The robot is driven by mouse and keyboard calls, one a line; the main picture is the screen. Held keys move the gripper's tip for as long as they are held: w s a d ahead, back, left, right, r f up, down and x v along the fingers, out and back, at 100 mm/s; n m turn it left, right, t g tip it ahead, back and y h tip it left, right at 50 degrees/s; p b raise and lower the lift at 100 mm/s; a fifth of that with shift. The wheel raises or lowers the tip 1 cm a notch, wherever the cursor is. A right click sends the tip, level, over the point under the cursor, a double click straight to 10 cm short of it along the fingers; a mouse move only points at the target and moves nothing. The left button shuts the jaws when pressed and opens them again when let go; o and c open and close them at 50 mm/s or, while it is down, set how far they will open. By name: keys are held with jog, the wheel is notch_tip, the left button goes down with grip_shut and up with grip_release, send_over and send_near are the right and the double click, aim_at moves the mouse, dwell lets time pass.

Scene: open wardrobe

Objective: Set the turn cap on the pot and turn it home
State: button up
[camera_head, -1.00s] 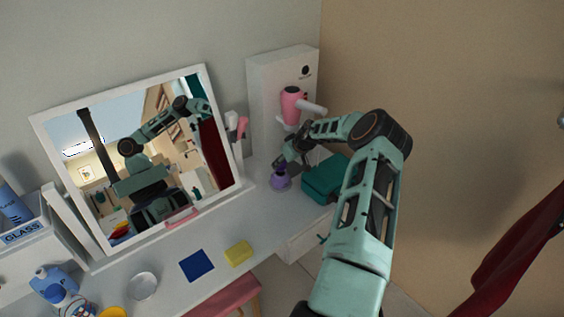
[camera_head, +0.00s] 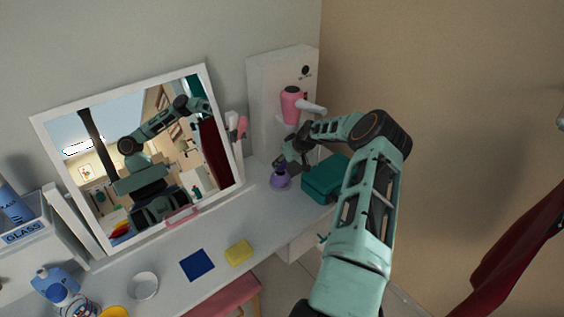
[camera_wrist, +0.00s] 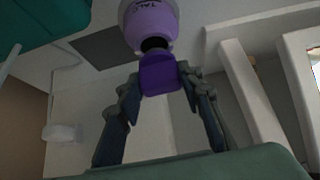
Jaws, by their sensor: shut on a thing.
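A lavender pot (camera_head: 280,184) with dark lettering stands on the white dresser top, left of the teal case. It also shows at the top of the wrist view (camera_wrist: 150,20), where its dark neck (camera_wrist: 154,44) is partly visible. My gripper (camera_wrist: 160,82) is shut on the purple turn cap (camera_wrist: 158,76), with a finger on each side. The cap is right at the pot's neck and overlaps it in the wrist view; I cannot tell whether they touch. In the head view my gripper (camera_head: 281,167) is just above the pot.
A teal case (camera_head: 324,178) stands close to the right of the pot. Behind are a white stand (camera_head: 265,85) with a pink hair dryer (camera_head: 293,105) and a framed mirror (camera_head: 238,165). A blue square (camera_head: 197,265) and yellow block (camera_head: 238,253) lie at the front.

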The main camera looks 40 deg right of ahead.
jog(key=shift+f+b, duration=0.7)
jog(key=shift+f, duration=0.6)
jog(key=o, duration=1.3)
jog(key=shift+f, duration=0.1)
jog(key=shift+c, duration=0.2)
jog(key=v, duration=1.2)
jog(key=shift+d, duration=0.1)
